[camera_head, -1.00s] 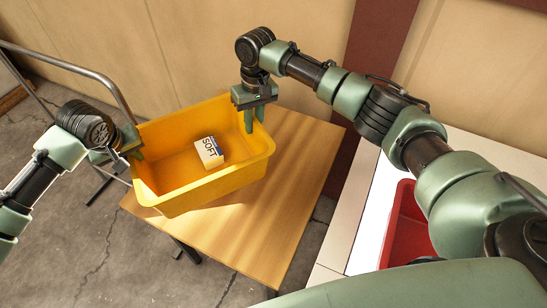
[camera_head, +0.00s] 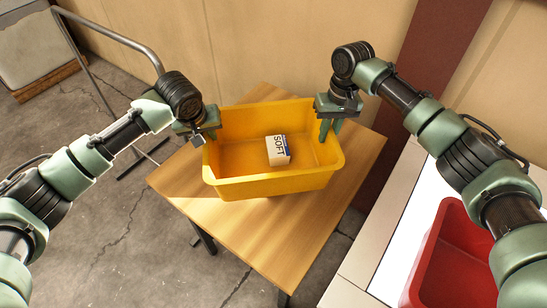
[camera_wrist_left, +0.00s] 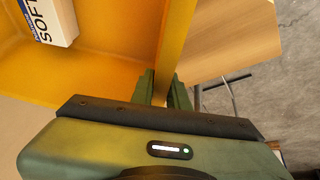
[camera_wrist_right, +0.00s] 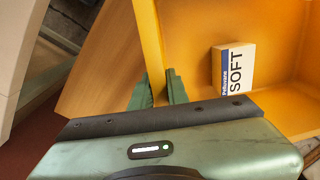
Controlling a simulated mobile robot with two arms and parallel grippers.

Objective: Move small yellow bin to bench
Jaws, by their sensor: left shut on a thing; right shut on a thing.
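The small yellow bin (camera_head: 265,187) is over the wooden table (camera_head: 280,240) in the head view, upright, with a white box marked SOFT (camera_head: 278,151) inside. Whether its base touches the table I cannot tell. My left gripper (camera_head: 212,133) is shut on its left wall; the left wrist view shows the bin wall (camera_wrist_left: 178,50) between the fingers. My right gripper (camera_head: 327,130) is shut on its right wall, which also shows between the fingers in the right wrist view (camera_wrist_right: 150,40).
A white-topped bench (camera_head: 385,235) with a red bin (camera_head: 455,250) stands at the right. A metal rail (camera_head: 110,35) stands at the left, near my left arm. A beige wall is close behind the table. Wooden table surface is bare in front of the yellow bin.

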